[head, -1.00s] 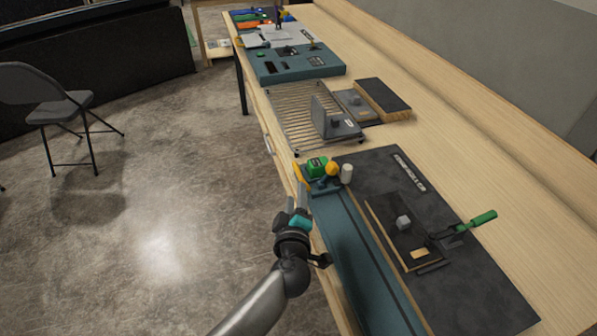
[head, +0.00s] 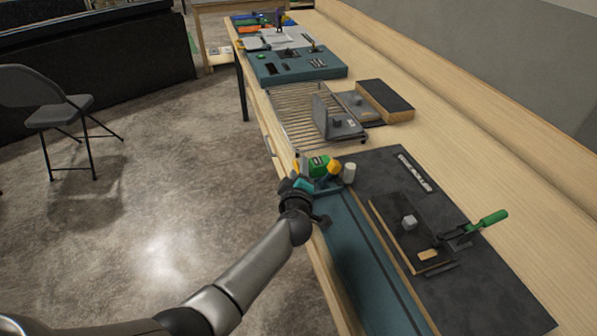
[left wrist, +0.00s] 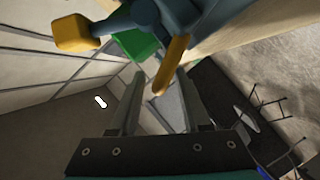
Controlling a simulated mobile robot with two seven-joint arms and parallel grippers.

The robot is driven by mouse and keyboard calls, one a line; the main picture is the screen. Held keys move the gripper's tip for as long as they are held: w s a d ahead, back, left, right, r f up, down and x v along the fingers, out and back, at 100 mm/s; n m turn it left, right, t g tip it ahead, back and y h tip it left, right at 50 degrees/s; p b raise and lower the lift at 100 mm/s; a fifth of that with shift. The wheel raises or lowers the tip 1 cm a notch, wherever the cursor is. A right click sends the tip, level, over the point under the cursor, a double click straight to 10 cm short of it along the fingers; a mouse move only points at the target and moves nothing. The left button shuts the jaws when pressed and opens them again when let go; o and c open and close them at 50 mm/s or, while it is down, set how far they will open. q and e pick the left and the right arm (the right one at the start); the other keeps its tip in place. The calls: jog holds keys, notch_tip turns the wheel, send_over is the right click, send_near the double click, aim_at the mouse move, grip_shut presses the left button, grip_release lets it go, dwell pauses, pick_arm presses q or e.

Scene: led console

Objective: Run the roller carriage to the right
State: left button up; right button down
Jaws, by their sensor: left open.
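What looks like the roller carriage is the small assembly at the far end of the long teal track (head: 362,265). It has a green block (head: 318,166), a yellow-orange knob (head: 334,168) and a pale cylinder (head: 349,172). My left gripper (head: 301,170) is at its left side, and its tips are hard to make out there. In the left wrist view my left gripper (left wrist: 160,80) is open, with the carriage's yellow lever (left wrist: 172,64) between or just beyond its fingers. Contact cannot be told. The yellow knob (left wrist: 76,34) and green block (left wrist: 138,43) show beyond. My right gripper is not in view.
Right of the track lie a dark mat (head: 478,278) and a toggle clamp with a green handle (head: 494,217). Beyond the carriage are a slatted rack (head: 290,100), a grey bracket (head: 342,127) and a teal console (head: 275,74). The bench's right strip is clear.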

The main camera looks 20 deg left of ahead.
pick_arm(q)
jog(key=shift+c, duration=0.4)
grip_shut()
dwell(0.9)
